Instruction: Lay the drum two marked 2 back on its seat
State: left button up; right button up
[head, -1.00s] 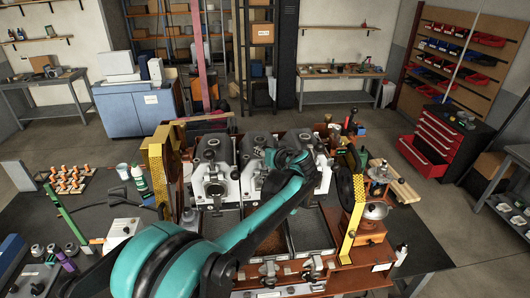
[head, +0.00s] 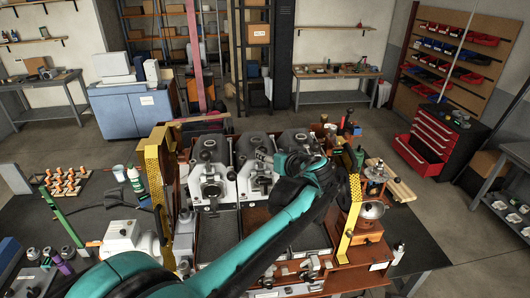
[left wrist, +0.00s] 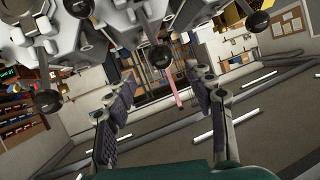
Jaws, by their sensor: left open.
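Three grey-white roaster units stand side by side in the head view: a left one (head: 212,180), a middle one (head: 257,172) and a right one (head: 297,140), partly covered by my arm. I cannot read a 2 on any of them, so I cannot tell which part is drum two. My left arm reaches across the front of the roaster, its wrist before the right unit. In the left wrist view my left gripper (left wrist: 160,84) is open, with nothing between its fingers. Grey housings with black knobs (left wrist: 160,58) show close by at the top. My right gripper is out of view.
Yellow perforated end plates stand left (head: 157,170) and right (head: 351,205) of the roaster. Dark trays (head: 217,235) lie in front of the units. A metal bowl on a wooden box (head: 370,211) stands at right. A bottle (head: 136,181) stands at left.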

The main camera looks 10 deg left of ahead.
pick_arm(q)
jog(key=shift+v, duration=1.6)
jog(key=s+a+f+m+g+h, duration=0.1)
jog(key=s+a+f+h, duration=0.2)
jog(key=s, duration=0.4)
jog(key=s+a+f+m+g, duration=0.1)
jog(key=s+a+f+g, duration=0.2)
jog(key=s, duration=0.4)
jog(key=s+a+f+m+h, duration=0.1)
jog(key=s+a+f+h, duration=0.15)
jog(key=s+f, duration=0.35)
jog(key=s+d+f+m+h, duration=0.2)
jog(key=s+f, duration=0.3)
jog(key=s, duration=0.5)
notch_tip(320, 180, down, 31)
jog(key=b, duration=3)
jog(key=shift+w, duration=0.2)
jog(key=shift+h, duration=0.25)
